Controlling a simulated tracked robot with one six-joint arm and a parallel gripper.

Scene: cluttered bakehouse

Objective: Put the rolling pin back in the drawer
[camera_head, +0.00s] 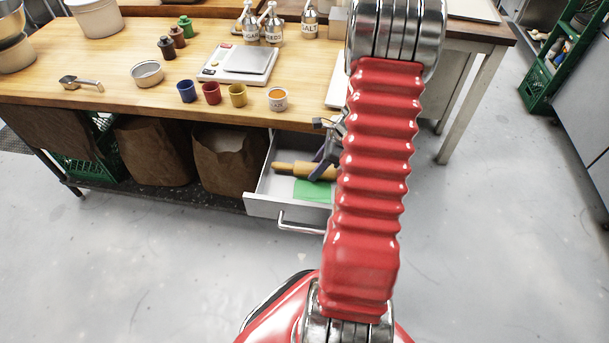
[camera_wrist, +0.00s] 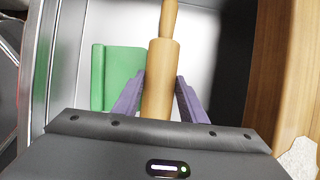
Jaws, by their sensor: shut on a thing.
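The wooden rolling pin (camera_head: 292,169) is at the open drawer (camera_head: 280,209) under the worktop, within its outline. In the wrist view the pin (camera_wrist: 160,75) runs lengthwise between the two purple fingers of my gripper (camera_wrist: 157,100), which is shut on its barrel. In the head view my gripper (camera_head: 325,160) is partly hidden by my red arm, as is the pin's right end. I cannot tell if the pin touches the drawer floor (camera_wrist: 200,50).
A green flat scraper-like thing (camera_wrist: 122,72) lies in the drawer beside the pin. The wooden worktop (camera_head: 120,95) above holds a scale (camera_head: 238,65), coloured cups and a metal bowl (camera_head: 147,73). Brown sacks (camera_head: 225,160) stand left of the drawer. The floor in front is clear.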

